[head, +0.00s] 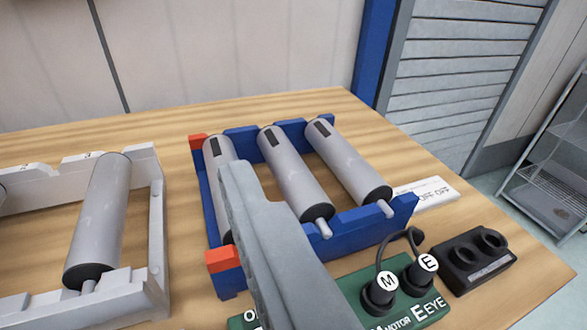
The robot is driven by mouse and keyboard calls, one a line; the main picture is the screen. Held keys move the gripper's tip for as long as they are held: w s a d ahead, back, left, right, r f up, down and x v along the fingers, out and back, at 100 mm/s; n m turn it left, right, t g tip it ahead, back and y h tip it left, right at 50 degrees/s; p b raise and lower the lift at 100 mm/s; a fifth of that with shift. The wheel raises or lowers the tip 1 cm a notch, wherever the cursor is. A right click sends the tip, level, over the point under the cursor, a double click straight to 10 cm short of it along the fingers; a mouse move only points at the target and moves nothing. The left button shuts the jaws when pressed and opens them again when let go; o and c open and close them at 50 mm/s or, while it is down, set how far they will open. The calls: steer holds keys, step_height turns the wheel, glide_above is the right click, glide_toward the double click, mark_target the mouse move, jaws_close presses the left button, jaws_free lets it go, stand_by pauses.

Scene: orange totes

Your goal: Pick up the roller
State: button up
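Three grey rollers lie side by side in a blue rack (253,140) with orange-red corner blocks. They are the left roller (217,150), the middle roller (292,172) and the right roller (346,162), each with a dark label at its far end. Another grey roller (103,215) with black end caps rests in a white rack (158,240) at the left, and part of one more shows at the left edge. My gripper (243,190) shows as a grey slab reaching over the blue rack, covering part of the left roller. Its finger opening and any contact are hidden.
A green board (345,283) with black plugs marked M and E and a cable lies in front of the blue rack. A black socket block (473,258) and a white label plate (425,192) are at the right. Bare wooden table (185,220) separates the racks.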

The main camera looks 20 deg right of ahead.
steer(key=w+d+r+g, duration=0.1)
steer(key=w+d+g, duration=0.3)
steer(key=w, duration=0.3)
steer(key=w+d+g, duration=0.4)
steer(key=w+g, duration=0.1)
steer(key=w, duration=0.2)
steer(key=g+y, duration=0.2)
steer(key=g, duration=0.6)
glide_toward(293, 156)
steer(key=f, duration=0.1)
steer(key=a+f, duration=0.1)
steer(key=f, duration=0.3)
steer(key=shift+s+a, duration=0.2)
steer(key=shift+s, duration=0.1)
steer(key=shift+w+a+f, duration=0.1)
steer(key=shift+w+f, duration=0.05)
steer(key=shift+f, duration=1.2)
steer(key=shift+w+a+f, duration=0.1)
steer(key=shift+w+f, duration=0.05)
steer(key=shift+f, duration=1.25)
steer(key=c, duration=1.3)
steer(key=shift+r, duration=5.05)
steer(key=shift+c, duration=0.2)
